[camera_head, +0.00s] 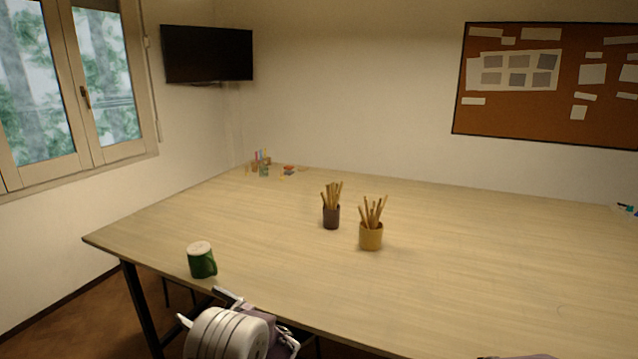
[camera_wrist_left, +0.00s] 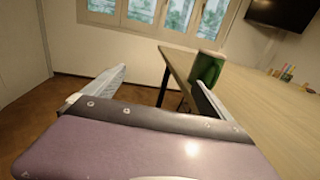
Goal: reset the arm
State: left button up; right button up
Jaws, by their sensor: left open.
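My left gripper (camera_head: 204,306) is at the near left edge of the table (camera_head: 280,255), low in the head view. Its jaws are open with nothing between them; in the left wrist view the two fingers (camera_wrist_left: 162,84) stand wide apart. A green mug (camera_head: 202,263) stands upright on the table just beyond the gripper. In the left wrist view the mug (camera_wrist_left: 207,66) shows behind the right-hand finger, which covers its lower part. My right gripper does not show; only a sliver of my own body may show at the bottom right.
A dark cup (camera_head: 331,217) and a yellow cup (camera_head: 371,237), both holding wooden sticks, stand mid-table. Small colourful items (camera_head: 263,167) sit at the far left corner, and a few more (camera_head: 625,209) at the right edge. The near right of the table is clear.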

pick_arm(q)
jog(key=s+a+r+n+g+y+p, duration=0.1)
jog(key=s+a+r+n+g+p, duration=0.15)
jog(key=a+r, duration=0.45)
jog(key=s+f+n+g+h+p, duration=0.1)
jog(key=s+n+g+h+p, duration=0.4)
jog(key=s, duration=1.3)
jog(key=s+d+f+n+g+h+b, duration=0.1)
jog(key=s+d+f+n+g+h, duration=0.2)
jog(key=s+d+f+n+h, duration=0.45)
jog(key=d+f+n+t+h, duration=0.2)
jog(key=d+n+h, duration=0.2)
jog(key=d+n, duration=0.5)
jog(key=shift+w+d+f+t, duration=0.25)
jog(key=shift+d+t, duration=0.1)
jog(key=shift+d, duration=0.5)
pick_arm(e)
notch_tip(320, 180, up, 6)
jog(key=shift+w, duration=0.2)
